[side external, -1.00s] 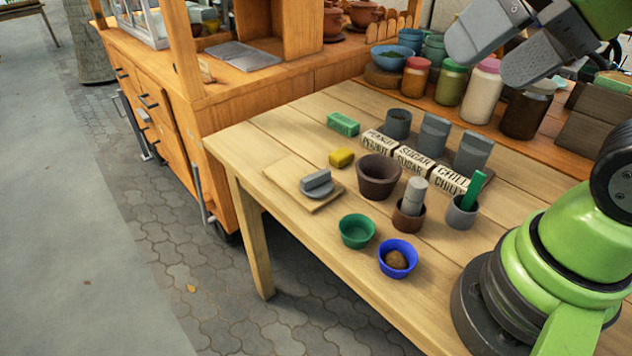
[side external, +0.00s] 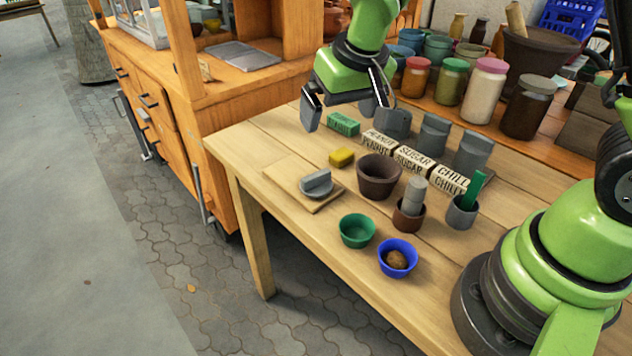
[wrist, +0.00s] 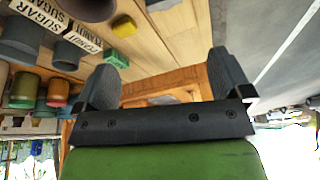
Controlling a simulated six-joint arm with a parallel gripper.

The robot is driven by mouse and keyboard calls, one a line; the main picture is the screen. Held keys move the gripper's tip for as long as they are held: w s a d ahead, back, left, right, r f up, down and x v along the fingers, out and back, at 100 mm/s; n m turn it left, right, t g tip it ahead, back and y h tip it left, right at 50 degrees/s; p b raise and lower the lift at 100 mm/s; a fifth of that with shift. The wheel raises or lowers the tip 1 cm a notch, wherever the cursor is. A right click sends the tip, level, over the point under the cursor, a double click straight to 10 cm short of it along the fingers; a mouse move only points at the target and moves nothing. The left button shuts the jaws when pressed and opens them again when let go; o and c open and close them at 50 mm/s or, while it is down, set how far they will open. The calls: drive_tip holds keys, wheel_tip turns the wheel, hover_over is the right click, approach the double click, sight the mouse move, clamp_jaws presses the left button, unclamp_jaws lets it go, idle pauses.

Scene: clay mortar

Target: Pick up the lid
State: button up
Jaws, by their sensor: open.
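The lid (side external: 316,183) is a grey disc with a raised grip across its top. It lies on a square wooden board (side external: 283,178) near the left edge of the table. My gripper (side external: 343,112) is open and empty, above the back of the table near the green block, up and behind the lid. Its two dark fingers also show spread apart in the wrist view (wrist: 163,78). I cannot make out the lid in the wrist view.
A green block (side external: 343,124) and yellow block (side external: 342,157) lie behind the lid. A brown mortar bowl (side external: 378,178) stands to its right. Green (side external: 357,231) and blue (side external: 397,258) bowls stand in front. Grey containers (side external: 434,133) and labelled blocks (side external: 412,158) are further right.

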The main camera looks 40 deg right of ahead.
hover_over(316, 175)
drive_tip(key=s, duration=0.2)
drive_tip(key=shift+n+g, duration=0.3)
drive_tip(key=shift+g, duration=0.1)
drive_tip(key=f, duration=1)
drive_tip(key=shift+a+f, duration=0.25)
drive_tip(key=shift+f, duration=0.05)
drive_tip(key=shift+w+d+x, duration=0.1)
drive_tip(key=shift+w+x, duration=0.05)
drive_tip(key=shift+x, duration=1.35)
drive_tip(key=shift+w+d+x, duration=0.15)
drive_tip(key=shift+w+x, duration=0.05)
drive_tip(key=shift+x, duration=1.25)
drive_tip(key=shift+r, duration=0.1)
drive_tip(key=shift+c, duration=0.4)
drive_tip(key=c, duration=0.9)
